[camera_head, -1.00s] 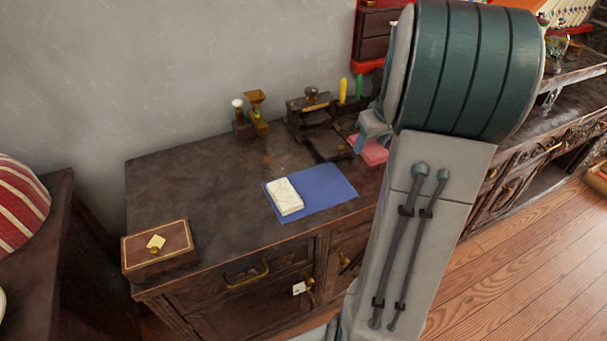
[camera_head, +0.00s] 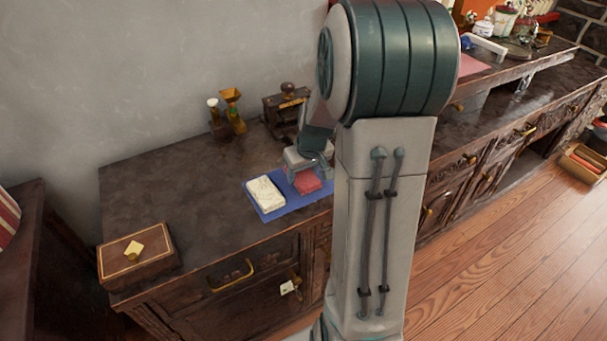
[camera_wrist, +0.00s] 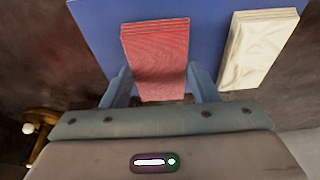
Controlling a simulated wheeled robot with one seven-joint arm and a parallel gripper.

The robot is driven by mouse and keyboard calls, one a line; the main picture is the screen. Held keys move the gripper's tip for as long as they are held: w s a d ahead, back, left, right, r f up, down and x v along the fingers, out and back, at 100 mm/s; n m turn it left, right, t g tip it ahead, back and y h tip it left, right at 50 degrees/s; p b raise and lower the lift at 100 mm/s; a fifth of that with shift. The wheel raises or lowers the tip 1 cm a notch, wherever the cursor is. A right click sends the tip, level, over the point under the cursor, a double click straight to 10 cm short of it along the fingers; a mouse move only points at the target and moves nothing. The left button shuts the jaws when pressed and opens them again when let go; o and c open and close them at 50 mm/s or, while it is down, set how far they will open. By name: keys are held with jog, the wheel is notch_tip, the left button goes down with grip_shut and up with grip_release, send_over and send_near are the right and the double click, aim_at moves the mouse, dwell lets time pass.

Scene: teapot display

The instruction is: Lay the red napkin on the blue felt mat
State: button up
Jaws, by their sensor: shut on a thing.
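The red napkin (camera_head: 307,182) is a folded block over the right part of the blue felt mat (camera_head: 268,212), beside a folded cream napkin (camera_head: 266,194). My gripper (camera_head: 305,172) is shut on the red napkin from behind. In the wrist view, the red napkin (camera_wrist: 158,62) lies between the two fingers of my gripper (camera_wrist: 160,88), with the blue mat (camera_wrist: 208,42) below it and the cream napkin (camera_wrist: 257,48) to its right, apart from it. I cannot tell whether the red napkin touches the mat. My arm hides the mat's right end.
A wooden box (camera_head: 137,258) stands at the cabinet's front left corner. A brass grinder (camera_head: 232,108) and a dark machine (camera_head: 285,112) stand at the back near the wall. The cabinet top (camera_head: 165,180) left of the mat is clear.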

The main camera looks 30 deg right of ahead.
jog(key=shift+f, duration=0.35)
jog(key=shift+f, duration=0.1)
jog(key=shift+f, duration=0.15)
jog(key=o, duration=1)
jog(key=shift+c, duration=0.2)
jog(key=shift+r, duration=0.25)
